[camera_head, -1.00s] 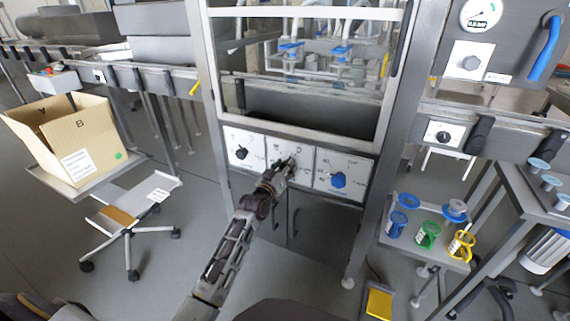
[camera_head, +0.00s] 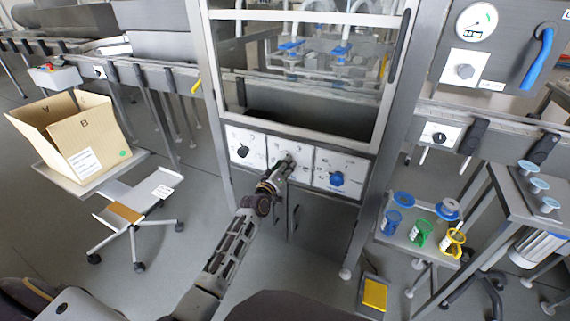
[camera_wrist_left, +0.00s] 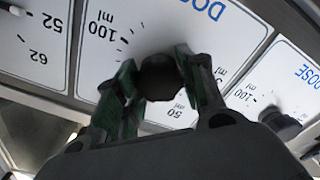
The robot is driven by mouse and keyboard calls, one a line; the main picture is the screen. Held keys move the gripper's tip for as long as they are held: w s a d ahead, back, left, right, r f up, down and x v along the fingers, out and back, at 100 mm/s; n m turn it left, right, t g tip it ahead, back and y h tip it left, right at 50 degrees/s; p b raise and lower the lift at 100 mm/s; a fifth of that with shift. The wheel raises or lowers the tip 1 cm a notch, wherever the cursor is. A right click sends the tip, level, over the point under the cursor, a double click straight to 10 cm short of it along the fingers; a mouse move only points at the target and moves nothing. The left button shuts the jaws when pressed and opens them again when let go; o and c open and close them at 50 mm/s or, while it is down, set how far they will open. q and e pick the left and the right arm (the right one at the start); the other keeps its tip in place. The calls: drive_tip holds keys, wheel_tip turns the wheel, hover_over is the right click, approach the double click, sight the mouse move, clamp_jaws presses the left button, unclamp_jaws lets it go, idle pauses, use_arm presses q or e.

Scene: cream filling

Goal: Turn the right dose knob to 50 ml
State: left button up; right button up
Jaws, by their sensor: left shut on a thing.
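Three white panels sit in a row on the machine front. The middle dose panel (camera_head: 300,172) has a dark round knob (camera_wrist_left: 160,77), with 100 ml and 50 ml marks around it in the left wrist view. My left gripper (camera_head: 285,166) is shut on this middle knob, one finger on each side, and hides much of it in the head view. My right gripper is out of view.
The left panel has a black knob (camera_head: 243,152). A glass-fronted cabinet is above. A yellow pedal (camera_head: 375,294) is on the floor at right, below a small table with blue, green and yellow cups (camera_head: 421,235). A cardboard box (camera_head: 85,150) stands at left.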

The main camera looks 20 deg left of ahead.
use_arm(q)
drive_tip(key=n+p, duration=0.1)
drive_tip(key=n, duration=0.2)
drive_tip(key=shift+a+r+p, duration=0.1)
drive_tip(key=shift+p, duration=0.25)
drive_tip(key=shift+n+p, duration=0.4)
drive_tip(key=shift+n, duration=1.3)
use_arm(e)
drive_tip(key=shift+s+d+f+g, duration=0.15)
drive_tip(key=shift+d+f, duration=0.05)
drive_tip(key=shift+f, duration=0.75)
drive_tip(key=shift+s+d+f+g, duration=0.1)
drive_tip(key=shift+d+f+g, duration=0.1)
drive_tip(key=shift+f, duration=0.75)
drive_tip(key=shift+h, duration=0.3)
use_arm(q)
drive_tip(key=o, duration=1)
drive_tip(key=shift+s, duration=0.15)
drive_tip(key=shift+s+a, duration=0.15)
drive_tip(key=shift+s, duration=1.8)
drive_tip(key=shift+s+a, duration=0.15)
drive_tip(key=shift+s, duration=1.8)
drive_tip(key=shift+s+a, duration=0.15)
drive_tip(key=shift+s, duration=1.8)
